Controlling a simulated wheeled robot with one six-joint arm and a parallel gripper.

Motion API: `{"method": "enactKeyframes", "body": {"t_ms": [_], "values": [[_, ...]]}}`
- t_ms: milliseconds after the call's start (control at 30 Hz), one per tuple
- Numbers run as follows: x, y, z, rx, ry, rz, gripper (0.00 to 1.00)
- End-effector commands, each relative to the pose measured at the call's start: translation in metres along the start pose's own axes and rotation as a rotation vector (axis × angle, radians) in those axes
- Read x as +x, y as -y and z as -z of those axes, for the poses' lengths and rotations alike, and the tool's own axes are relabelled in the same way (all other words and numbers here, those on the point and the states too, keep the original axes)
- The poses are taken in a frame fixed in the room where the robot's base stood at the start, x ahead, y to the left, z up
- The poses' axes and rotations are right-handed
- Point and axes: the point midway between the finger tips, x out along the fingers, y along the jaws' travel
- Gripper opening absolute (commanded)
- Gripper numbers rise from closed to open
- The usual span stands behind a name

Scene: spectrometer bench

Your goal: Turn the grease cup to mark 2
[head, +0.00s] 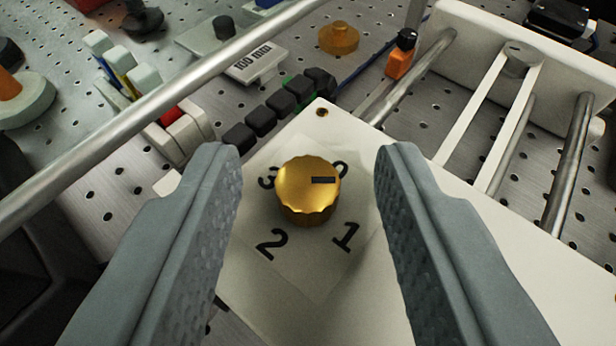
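The grease cup (307,194) is a brass knob with a scalloped edge. It stands on a pale plate marked with the digits 0, 1, 2 and 3 around it. A dark pointer line on its top points to the right in the picture, between 0 and 1 and nearer the partly hidden 0 (341,168). Mark 2 (271,243) is at lower left of the knob, and mark 1 (346,236) at lower right. My gripper (308,160) is open, one finger on each side of the knob, with a visible gap on both sides.
A metal rod (150,115) crosses the upper left. A row of black blocks (275,108) lies behind the plate. A white frame with rods (500,95) stands at upper right. An orange and black part (401,56) is near it. The perforated bench surrounds them.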

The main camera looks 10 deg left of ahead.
Motion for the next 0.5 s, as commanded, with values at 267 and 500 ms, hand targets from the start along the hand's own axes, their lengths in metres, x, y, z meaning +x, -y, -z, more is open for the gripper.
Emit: {"method": "enactKeyframes", "body": {"t_ms": [267,500], "values": [[-0.0002,0.0000,0.0000,0.000,0.000,0.000,0.00],[0.0004,0.0017,0.0008,0.014,0.000,-0.035,0.00]]}}
